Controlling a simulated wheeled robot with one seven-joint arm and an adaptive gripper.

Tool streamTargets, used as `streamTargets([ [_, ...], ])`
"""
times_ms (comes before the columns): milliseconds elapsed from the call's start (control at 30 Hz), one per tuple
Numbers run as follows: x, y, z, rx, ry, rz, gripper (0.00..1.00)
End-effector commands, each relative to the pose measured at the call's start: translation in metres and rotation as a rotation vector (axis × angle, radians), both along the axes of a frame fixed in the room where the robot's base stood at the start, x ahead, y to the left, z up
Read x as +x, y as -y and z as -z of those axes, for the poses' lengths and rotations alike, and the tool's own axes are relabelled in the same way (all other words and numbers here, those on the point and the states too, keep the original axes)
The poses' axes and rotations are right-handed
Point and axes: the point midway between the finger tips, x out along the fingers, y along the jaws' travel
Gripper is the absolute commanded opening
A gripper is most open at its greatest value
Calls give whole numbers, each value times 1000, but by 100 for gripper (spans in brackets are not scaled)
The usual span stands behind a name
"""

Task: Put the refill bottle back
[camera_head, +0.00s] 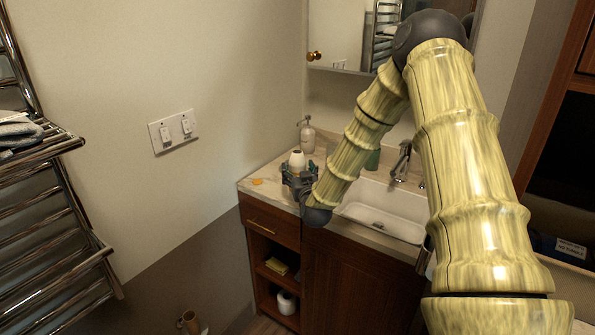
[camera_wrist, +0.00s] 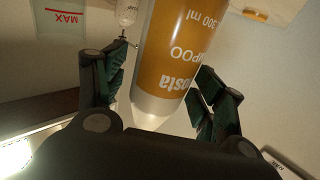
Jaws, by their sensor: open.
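A bottle with an orange shampoo label and a white end (camera_wrist: 180,45), likely the refill bottle, stands between the fingers of my gripper (camera_wrist: 160,90) in the wrist view. The fingers are spread on both sides of it, and I cannot tell whether either touches it. In the head view, the bottle's white upper part (camera_head: 296,159) shows above my gripper (camera_head: 299,180), over the left part of the counter. My gripper hides its lower part there.
A pump bottle (camera_head: 307,136) stands behind at the wall. A sink (camera_head: 385,210) with a faucet (camera_head: 402,160) lies right; my arm partly hides a green bottle (camera_head: 373,158). A small orange item (camera_head: 257,182) lies left. The wrist view shows a container marked MAX (camera_wrist: 65,20).

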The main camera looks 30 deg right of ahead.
Motion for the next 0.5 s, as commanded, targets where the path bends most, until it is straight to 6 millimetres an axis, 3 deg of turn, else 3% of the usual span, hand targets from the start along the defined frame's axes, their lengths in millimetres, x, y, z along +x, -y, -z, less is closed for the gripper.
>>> streamTargets([
  [500, -83, -32, 1, 0, -1, -1, 70],
])
